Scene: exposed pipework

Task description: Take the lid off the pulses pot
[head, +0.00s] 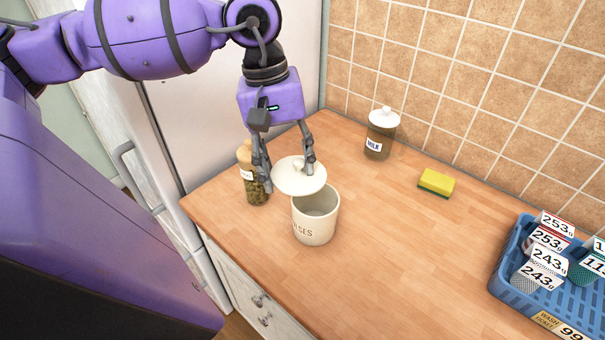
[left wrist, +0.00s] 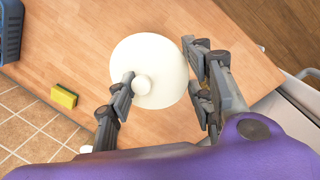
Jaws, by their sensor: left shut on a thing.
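The pulses pot (head: 316,218) is a cream cylinder standing upright on the wooden counter, lettering partly visible on its front. Its mouth is partly uncovered in the head view. The round cream lid (head: 299,180) with a small knob is above the pot and shifted left of its mouth, apart from the rim at the right. My left gripper (head: 286,170) is shut on the lid, with fingers at either side of it. In the left wrist view, the lid (left wrist: 158,55) lies between the fingers of my left gripper (left wrist: 160,72) and hides the pot. My right gripper is out of view.
A jar with a wooden lid (head: 257,190) stands close left of the pot. A blue basket (head: 513,262) with price tags is at right. The counter's middle is clear.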

